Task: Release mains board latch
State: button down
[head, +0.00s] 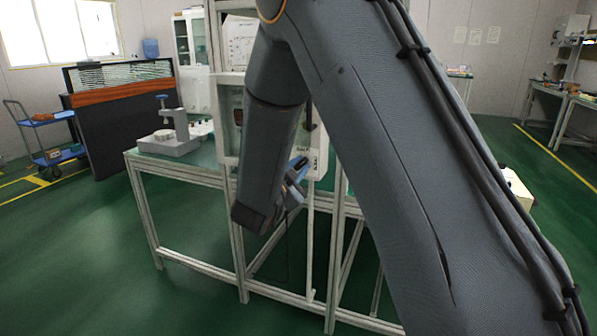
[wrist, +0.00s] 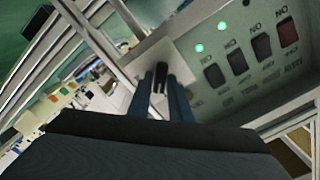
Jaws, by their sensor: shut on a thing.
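The mains board (head: 229,140) is a pale box on the white frame, largely hidden behind my arm in the head view. In the wrist view its grey panel (wrist: 235,105) appears tilted, with a row of dark switches and two lit green lamps. My gripper (wrist: 161,80) is at the panel's left edge, its two blue fingers close together. They are shut on a small black part, which looks like the latch (wrist: 161,69). In the head view my gripper (head: 296,172) is at the board's lower edge, and the latch cannot be made out there.
A white-framed bench (head: 185,174) stands left of the board, with a grey device (head: 173,137) on it. A blue cart (head: 45,120) and a dark partition (head: 122,120) stand farther left. The green floor at front left is clear.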

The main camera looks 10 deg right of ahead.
jog(key=m+b, duration=0.3)
jog(key=m, duration=0.1)
jog(key=shift+f+m, duration=0.15)
jog(key=shift+m, duration=0.25)
jog(key=shift+d+m+b, duration=0.1)
jog(key=shift+m+b, duration=1.95)
jog(key=shift+m, duration=0.15)
jog(key=c, duration=1.7)
grip_release()
jog(key=shift+s, duration=0.1)
jog(key=v, duration=0.7)
jog(key=shift+s+a, duration=0.25)
jog(key=shift+s, duration=0.05)
